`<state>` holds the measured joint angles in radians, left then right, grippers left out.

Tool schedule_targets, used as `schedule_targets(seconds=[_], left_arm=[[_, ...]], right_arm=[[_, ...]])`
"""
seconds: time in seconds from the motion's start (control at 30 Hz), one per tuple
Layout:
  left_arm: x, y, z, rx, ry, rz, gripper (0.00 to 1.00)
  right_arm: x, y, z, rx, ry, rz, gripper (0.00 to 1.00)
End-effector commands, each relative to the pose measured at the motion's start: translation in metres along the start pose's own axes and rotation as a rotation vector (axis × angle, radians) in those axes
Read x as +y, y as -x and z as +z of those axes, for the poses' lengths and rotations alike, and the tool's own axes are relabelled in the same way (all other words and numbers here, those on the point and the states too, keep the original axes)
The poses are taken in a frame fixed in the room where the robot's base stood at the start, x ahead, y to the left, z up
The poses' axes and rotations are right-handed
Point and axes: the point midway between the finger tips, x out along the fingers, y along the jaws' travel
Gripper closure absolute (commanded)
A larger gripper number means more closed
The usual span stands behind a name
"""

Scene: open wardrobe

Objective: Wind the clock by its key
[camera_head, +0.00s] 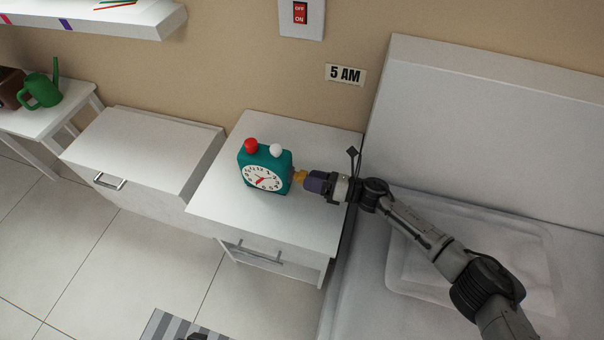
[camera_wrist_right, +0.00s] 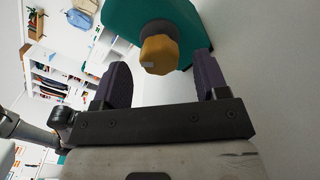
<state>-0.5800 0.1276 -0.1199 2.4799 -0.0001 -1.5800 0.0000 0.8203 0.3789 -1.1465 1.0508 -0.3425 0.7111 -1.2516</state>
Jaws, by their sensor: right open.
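The teal clock (camera_head: 265,168) stands upright on the white nightstand, with a white dial, a red knob and a white knob on top. Its yellow key (camera_head: 299,176) sticks out of its right side. In the right wrist view the key (camera_wrist_right: 159,54) shows as a faceted yellow knob on a grey collar at the clock's teal side (camera_wrist_right: 122,16). My right gripper (camera_head: 309,180) is at the clock's right side, facing the key. In the wrist view its two purple fingers (camera_wrist_right: 163,74) are open, with the key between and just beyond their tips.
The nightstand (camera_head: 222,203) has bare top around the clock. A white bed (camera_head: 370,280) lies right of it and a white cabinet (camera_head: 150,150) left. A light switch (camera_head: 301,14) and a "5 AM" sign (camera_head: 345,75) are on the wall behind.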

Motion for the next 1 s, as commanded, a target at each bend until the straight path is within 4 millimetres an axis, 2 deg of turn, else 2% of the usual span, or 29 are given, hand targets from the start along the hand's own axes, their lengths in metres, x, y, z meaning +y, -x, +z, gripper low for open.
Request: schedule_targets(seconds=[0.03, 0.2, 0.5, 0.7, 1.0], left_arm=[[0.0, 0.007, -0.002, 0.0, 0.001, 0.001, 0.57], [0.001, 0.017, -0.006, 0.001, 0.007, 0.005, 0.57], [0.003, 0.025, -0.009, 0.002, 0.012, 0.01, 0.57], [0.002, 0.026, -0.009, 0.002, 0.011, 0.009, 0.57], [-0.001, 0.026, -0.009, 0.0, 0.002, 0.001, 0.57]], right_arm=[[0.002, 0.013, 0.003, -0.001, -0.001, -0.003, 0.33], [0.002, 0.046, 0.002, 0.0, -0.001, -0.002, 0.33], [0.001, 0.086, 0.001, 0.0, 0.0, -0.001, 0.33], [0.0, 0.096, 0.0, 0.0, 0.0, -0.001, 0.33], [0.0, 0.097, 0.0, 0.0, 0.0, 0.0, 0.33]])
